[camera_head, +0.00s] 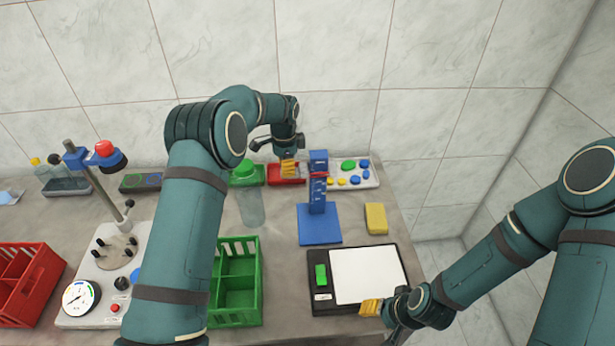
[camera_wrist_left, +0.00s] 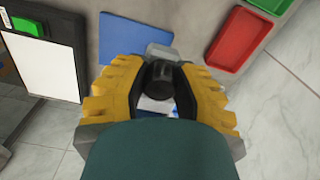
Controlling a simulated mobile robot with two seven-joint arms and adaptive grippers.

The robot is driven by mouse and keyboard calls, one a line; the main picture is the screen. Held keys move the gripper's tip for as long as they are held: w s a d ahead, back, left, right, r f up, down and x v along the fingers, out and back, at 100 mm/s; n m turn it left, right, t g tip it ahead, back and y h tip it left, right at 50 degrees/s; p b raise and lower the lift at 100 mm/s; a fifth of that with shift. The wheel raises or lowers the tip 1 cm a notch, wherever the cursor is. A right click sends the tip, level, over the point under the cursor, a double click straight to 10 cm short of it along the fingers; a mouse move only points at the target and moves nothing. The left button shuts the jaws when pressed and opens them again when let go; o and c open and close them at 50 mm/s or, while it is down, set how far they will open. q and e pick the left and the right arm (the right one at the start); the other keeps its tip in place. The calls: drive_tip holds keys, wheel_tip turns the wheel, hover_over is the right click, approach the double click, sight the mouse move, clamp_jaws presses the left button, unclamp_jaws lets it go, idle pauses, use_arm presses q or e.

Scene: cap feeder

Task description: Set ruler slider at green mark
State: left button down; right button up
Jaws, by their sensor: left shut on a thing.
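The ruler is a blue upright column (camera_head: 318,197) with pale tick marks, standing on a flat blue base (camera_head: 320,226). A thin red band crosses it near mid-height. I cannot make out a green mark. My left gripper (camera_head: 289,167) is at the column's left side, near the red band. In the left wrist view its yellow fingers (camera_wrist_left: 158,88) are shut around the slider, which is mostly hidden; a dark round part shows between them. The blue base (camera_wrist_left: 135,40) shows beyond. My right gripper (camera_head: 371,307) is low, by the black board's front edge, its opening unclear.
A black board with a white panel (camera_head: 368,275) and green block (camera_head: 321,275) lies in front of the ruler. A yellow block (camera_head: 376,218) is right of it. Behind are a red tray (camera_head: 282,181) and a button panel (camera_head: 348,182). A green crate (camera_head: 258,300) stands left.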

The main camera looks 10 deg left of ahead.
use_arm(q)
drive_tip(key=c, duration=0.8)
unclamp_jaws()
drive_tip(key=shift+r+p, duration=1.65)
drive_tip(key=shift+r, duration=1.05)
drive_tip(key=shift+r+p, duration=0.45)
drive_tip(key=shift+r, duration=0.85)
